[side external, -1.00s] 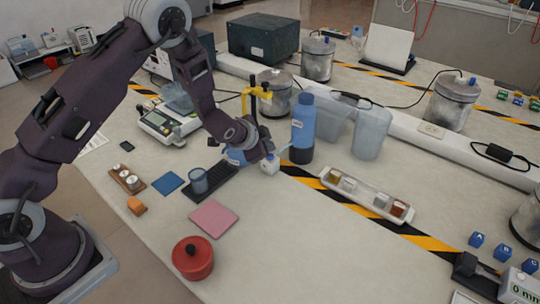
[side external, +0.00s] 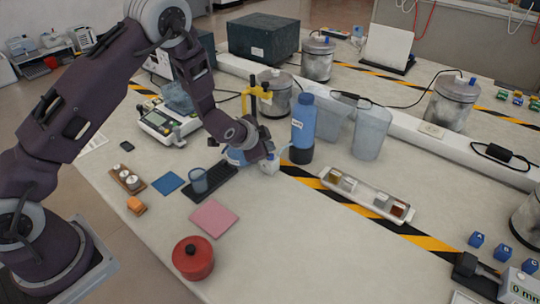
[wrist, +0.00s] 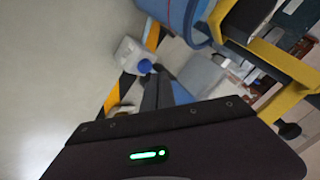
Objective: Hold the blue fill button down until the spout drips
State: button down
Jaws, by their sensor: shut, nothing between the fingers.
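My gripper (side external: 268,157) is shut and empty, pointing down at a small white box (side external: 270,166). In the wrist view, the white box (wrist: 128,52) carries a round blue button (wrist: 145,67). The dark fingertips (wrist: 156,80) are right beside the button in that picture; I cannot tell whether they touch it. A blue container (side external: 236,156) is partly hidden behind my gripper, near a yellow stand (side external: 257,92). A blue-grey mug (side external: 199,181) stands on a black tray (side external: 222,182). I cannot make out the spout or any drip.
A blue bottle (side external: 302,125) stands close to the right of my gripper, with clear tubs (side external: 370,135) behind it. A white sample tray (side external: 367,194) lies to the right. A pink mat (side external: 213,217) and red pot (side external: 193,258) lie in front. The front middle of the bench is clear.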

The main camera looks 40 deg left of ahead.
jog(key=shift+f, duration=0.15)
jog(key=shift+f, duration=0.3)
jog(key=shift+f, duration=0.5)
dwell(0.6)
jog(key=shift+r, duration=0.15)
dwell(3.0)
jog(key=shift+r, duration=0.8)
jog(key=shift+r, duration=0.1)
jog(key=shift+r, duration=2.4)
